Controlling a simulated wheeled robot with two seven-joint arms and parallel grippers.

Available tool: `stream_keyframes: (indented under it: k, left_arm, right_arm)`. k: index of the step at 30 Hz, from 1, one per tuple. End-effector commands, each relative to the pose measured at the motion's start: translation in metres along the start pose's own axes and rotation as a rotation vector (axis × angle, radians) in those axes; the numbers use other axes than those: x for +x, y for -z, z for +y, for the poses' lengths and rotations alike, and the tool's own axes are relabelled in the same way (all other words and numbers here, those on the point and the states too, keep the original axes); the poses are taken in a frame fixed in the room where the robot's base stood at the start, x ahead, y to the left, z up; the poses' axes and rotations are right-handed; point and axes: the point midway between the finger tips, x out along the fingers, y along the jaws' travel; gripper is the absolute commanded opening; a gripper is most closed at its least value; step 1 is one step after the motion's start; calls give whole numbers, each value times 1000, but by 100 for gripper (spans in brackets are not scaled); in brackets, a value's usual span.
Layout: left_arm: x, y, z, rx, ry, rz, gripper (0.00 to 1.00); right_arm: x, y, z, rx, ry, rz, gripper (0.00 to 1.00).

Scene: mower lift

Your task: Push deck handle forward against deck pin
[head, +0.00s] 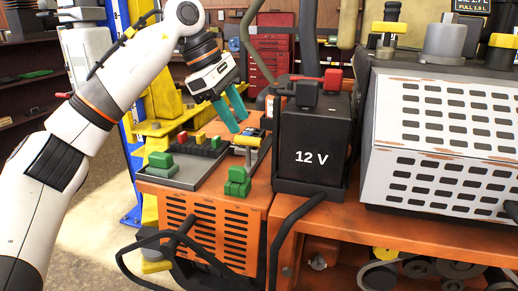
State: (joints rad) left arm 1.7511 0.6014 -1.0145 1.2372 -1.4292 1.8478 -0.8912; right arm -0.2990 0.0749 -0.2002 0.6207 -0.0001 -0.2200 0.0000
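My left gripper (240,123) comes in from the upper left with its two teal fingers pointing down. The fingers are apart, with nothing visible between them. Below the fingertips, a yellow-topped metal piece (246,141) stands on the orange mower body, apart from them. A curved dark green bar (249,40) rises behind the gripper. I cannot tell for certain which of these parts is the deck handle or the deck pin. My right gripper is not in view.
A black 12 V battery (312,145) stands to the right, beside a white slotted cover (440,115). A grey panel (180,175) with green, red and yellow knobs lies left of it. A green knob (237,182) sits at the front. A red tool cabinet (273,50) stands behind.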

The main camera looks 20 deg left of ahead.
Motion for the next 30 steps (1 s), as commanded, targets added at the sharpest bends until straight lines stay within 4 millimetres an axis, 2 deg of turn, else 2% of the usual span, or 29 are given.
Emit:
stream_keyframes:
  k: [1,4,9,13,18,26,30]
  left_arm:
    - [13,-1,1,1,-5,-3,40]
    - [34,-1,1,1,-4,-2,40]
    - [64,0,1,0,-4,0,40]
    - [80,0,0,-1,-3,-1,40]
    - [88,0,0,0,-1,1,40]
    - [89,0,0,0,0,1,40]
    - [89,0,0,0,-1,1,17]
  right_arm:
    - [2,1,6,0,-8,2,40]
    - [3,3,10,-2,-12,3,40]
    - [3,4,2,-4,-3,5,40]
    - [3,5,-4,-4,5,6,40]
    - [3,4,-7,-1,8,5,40]
    - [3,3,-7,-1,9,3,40]
    - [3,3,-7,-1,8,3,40]
